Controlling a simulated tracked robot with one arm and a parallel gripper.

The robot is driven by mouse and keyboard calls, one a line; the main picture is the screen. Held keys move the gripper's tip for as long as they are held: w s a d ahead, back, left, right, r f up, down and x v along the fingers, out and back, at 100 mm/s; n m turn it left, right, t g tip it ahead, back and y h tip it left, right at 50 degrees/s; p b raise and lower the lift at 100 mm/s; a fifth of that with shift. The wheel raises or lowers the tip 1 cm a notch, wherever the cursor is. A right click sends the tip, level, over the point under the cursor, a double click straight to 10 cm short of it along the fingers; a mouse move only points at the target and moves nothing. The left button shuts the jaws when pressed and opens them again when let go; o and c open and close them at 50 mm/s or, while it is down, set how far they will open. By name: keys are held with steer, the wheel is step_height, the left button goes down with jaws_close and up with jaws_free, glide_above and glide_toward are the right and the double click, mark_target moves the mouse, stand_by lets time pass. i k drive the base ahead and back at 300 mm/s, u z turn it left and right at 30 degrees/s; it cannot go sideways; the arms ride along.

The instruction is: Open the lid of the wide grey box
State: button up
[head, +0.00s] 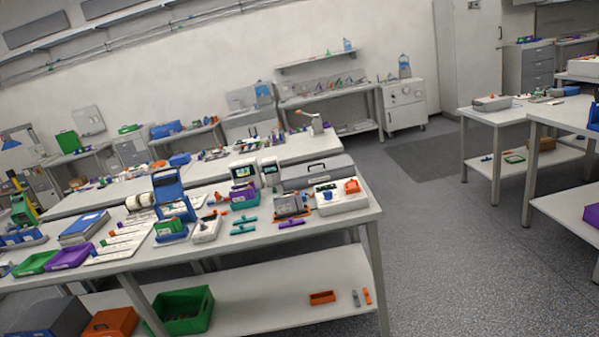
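A wide grey box (318,173) with a dark handle on top sits at the back right of the near workbench (330,228). Its lid looks shut. Small devices and a white unit with an orange part (340,197) stand in front of it and hide part of its front. Another, smaller grey box (492,102) with a handle sits on the right-hand table, also apparently shut. I cannot tell for sure which one the task names. My gripper is not in view.
Two handheld meters (244,171) stand just left of the wide box, with a blue stand (173,204) further left. Lower shelf holds a green bin (184,311). Grey floor (440,230) is open between the near workbench and the right-hand tables.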

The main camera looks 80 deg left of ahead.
mark_target(331, 163)
steer(key=u, duration=1.8)
steer(key=i, duration=2.4)
steer(key=u, duration=0.35)
steer(key=i, duration=0.75)
steer(key=u, duration=0.2)
